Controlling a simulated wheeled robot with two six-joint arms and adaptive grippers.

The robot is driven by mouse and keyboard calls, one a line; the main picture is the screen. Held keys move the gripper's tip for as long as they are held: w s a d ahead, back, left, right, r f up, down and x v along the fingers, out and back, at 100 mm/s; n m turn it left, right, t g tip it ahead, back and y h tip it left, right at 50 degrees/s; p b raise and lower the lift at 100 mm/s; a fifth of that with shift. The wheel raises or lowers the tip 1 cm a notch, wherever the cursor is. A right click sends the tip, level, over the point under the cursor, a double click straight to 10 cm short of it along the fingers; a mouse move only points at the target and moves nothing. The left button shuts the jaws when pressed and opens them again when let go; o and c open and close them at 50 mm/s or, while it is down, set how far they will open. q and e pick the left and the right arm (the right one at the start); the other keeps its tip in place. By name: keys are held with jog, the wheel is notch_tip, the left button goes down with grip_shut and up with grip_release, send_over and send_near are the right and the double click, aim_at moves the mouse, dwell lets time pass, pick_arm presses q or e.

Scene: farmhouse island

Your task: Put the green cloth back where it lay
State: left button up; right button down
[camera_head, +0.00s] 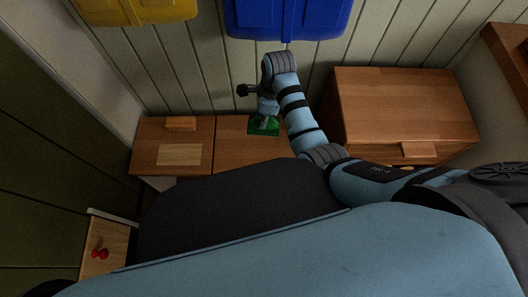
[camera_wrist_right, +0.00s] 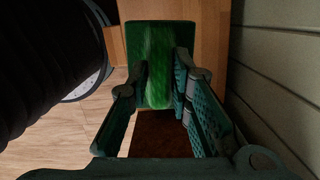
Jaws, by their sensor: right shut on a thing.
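The green cloth (camera_head: 256,130) is a small dark green rectangle at the right part of the low wooden cabinet top (camera_head: 232,154), near the wall. My right gripper (camera_head: 265,119) is over it, pointing down. In the right wrist view the cloth (camera_wrist_right: 154,45) extends ahead between the fingers of my right gripper (camera_wrist_right: 156,85), which is shut on it. I cannot tell whether the cloth touches the wood below. My left gripper is not in view.
A pale rectangular panel (camera_head: 180,155) and a small wooden block (camera_head: 181,124) are on the left part of the top. A larger wooden cabinet (camera_head: 400,105) stands right of my arm. Blue (camera_head: 285,18) and yellow (camera_head: 135,8) bins are on the wall. A red object (camera_head: 100,253) is at lower left.

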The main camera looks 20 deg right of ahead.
notch_tip(320, 180, down, 15)
jog(key=b, duration=0.8)
jog(key=shift+f, duration=0.15)
notch_tip(320, 180, down, 4)
jog(key=shift+r+b, duration=0.1)
jog(key=shift+b, duration=1.15)
jog(key=shift+f, duration=0.35)
jog(key=shift+r, duration=0.1)
jog(key=c, duration=1.6)
grip_release()
jog(key=shift+c, duration=0.2)
jog(key=shift+o, duration=1)
